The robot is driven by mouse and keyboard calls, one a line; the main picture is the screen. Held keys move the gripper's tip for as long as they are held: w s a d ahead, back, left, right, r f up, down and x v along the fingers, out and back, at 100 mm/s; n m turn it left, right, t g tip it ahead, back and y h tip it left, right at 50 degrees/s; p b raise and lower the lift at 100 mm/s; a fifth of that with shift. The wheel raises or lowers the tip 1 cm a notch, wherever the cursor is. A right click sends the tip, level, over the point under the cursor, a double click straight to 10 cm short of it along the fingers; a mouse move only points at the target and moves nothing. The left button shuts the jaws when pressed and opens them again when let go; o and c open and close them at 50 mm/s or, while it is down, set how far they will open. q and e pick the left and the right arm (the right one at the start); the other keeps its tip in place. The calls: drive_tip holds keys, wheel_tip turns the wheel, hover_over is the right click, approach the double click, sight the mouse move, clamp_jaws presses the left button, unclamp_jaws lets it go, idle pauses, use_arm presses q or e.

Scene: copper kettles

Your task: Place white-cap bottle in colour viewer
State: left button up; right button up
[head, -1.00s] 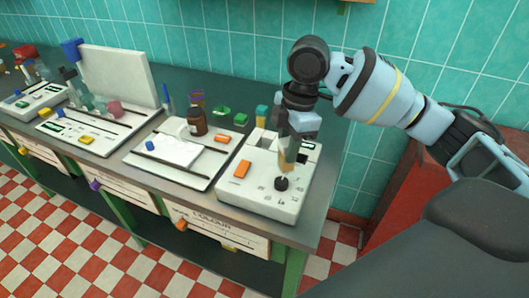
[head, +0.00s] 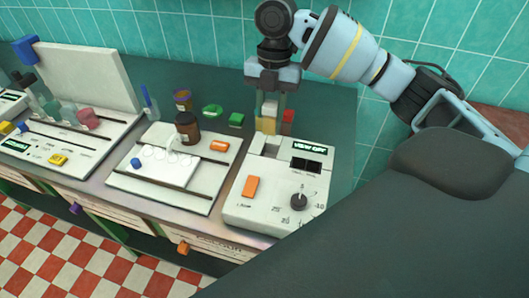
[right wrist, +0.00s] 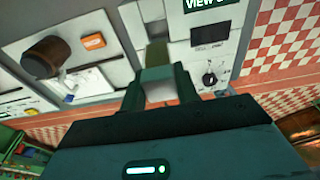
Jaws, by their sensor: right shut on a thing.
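The white-cap bottle (head: 266,124), with a yellowish body, is between the fingers of my right gripper (head: 269,102). My right gripper is shut on it. In the right wrist view the pale cap (right wrist: 160,92) shows between the dark fingers. The colour viewer (head: 262,212) is a white box with an orange button, a dark knob and a "VIEW OFF" display. The bottle appears upright at the viewer's back edge, behind its pale recess (head: 271,147). I cannot tell whether its base touches anything. My left gripper is not in view.
Left of the viewer, a white tray (head: 190,200) holds a brown bottle (head: 187,128) and an orange block (head: 219,146). Green blocks (head: 236,119) lie behind it. A red thing (head: 288,117) stands beside the held bottle. The counter's right end is clear.

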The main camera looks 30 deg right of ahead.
sight(272, 122)
wheel_tip(272, 122, down, 4)
drive_tip(key=shift+s+f, duration=0.1)
drive_tip(key=shift+s, duration=0.05)
drive_tip(key=shift+f, duration=2.9)
drive_tip(key=shift+f, duration=0.15)
drive_tip(key=o, duration=1)
drive_tip(key=r, duration=0.4)
drive_tip(key=w+d+r, duration=0.1)
drive_tip(key=r, duration=0.7)
drive_tip(key=shift+w+d+r, duration=0.1)
drive_tip(key=shift+w+d, duration=0.05)
drive_tip(key=shift+d, duration=0.05)
